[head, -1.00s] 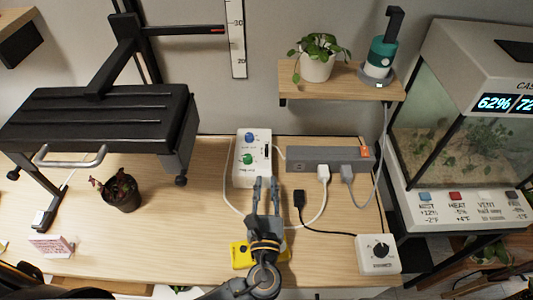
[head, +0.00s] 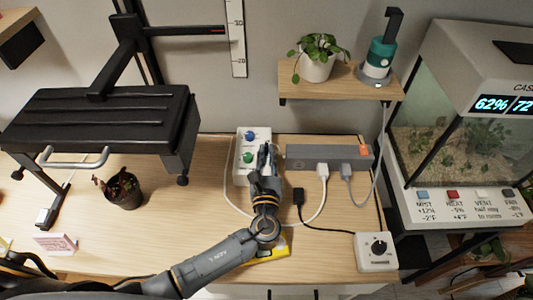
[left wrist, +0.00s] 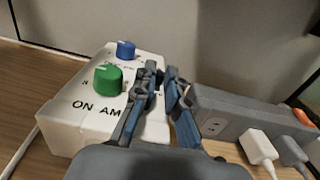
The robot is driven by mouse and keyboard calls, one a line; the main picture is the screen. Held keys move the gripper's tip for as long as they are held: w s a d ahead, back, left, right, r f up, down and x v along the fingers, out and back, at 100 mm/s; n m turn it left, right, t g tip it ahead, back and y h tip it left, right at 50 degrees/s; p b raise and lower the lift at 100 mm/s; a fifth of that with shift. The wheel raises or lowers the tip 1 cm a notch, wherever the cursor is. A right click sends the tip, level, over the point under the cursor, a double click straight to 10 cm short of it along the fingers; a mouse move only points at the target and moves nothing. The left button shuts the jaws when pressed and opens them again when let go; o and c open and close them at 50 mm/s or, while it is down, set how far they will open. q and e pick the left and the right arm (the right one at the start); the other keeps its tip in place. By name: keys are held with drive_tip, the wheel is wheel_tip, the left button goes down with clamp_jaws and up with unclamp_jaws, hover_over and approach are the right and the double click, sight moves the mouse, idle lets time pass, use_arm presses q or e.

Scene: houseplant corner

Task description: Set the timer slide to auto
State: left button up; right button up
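The timer is a white box (head: 241,170) with a blue knob (head: 250,136) and a green knob (head: 247,158). It stands on the wooden table, and its lettering partly shows in the left wrist view (left wrist: 65,130). My left gripper (head: 267,147) is over the right side of the box. In the left wrist view its fingers (left wrist: 161,68) point at the box's right edge, with a narrow gap between the tips. My right gripper is not in view.
A grey power strip (head: 305,152) with plugs and cables lies close right of the box. A white dial box (head: 376,252) stands at the front right. A yellow object (head: 276,250) lies under my left arm. A potted plant (head: 122,190) stands left, with bare table between.

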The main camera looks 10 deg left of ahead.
use_arm(q)
clamp_jaws()
drive_tip(key=shift+w+a, duration=0.1)
drive_tip(key=shift+w, duration=0.35)
drive_tip(key=shift+o, duration=2.2)
unclamp_jaws()
drive_tip(key=shift+s, duration=0.1)
drive_tip(key=s, duration=0.4)
drive_tip(key=s+d, duration=0.1)
drive_tip(key=s, duration=0.2)
drive_tip(key=s+d, duration=0.1)
drive_tip(key=s, duration=0.3)
drive_tip(key=shift+s+d, duration=0.2)
drive_tip(key=shift+s, duration=0.15)
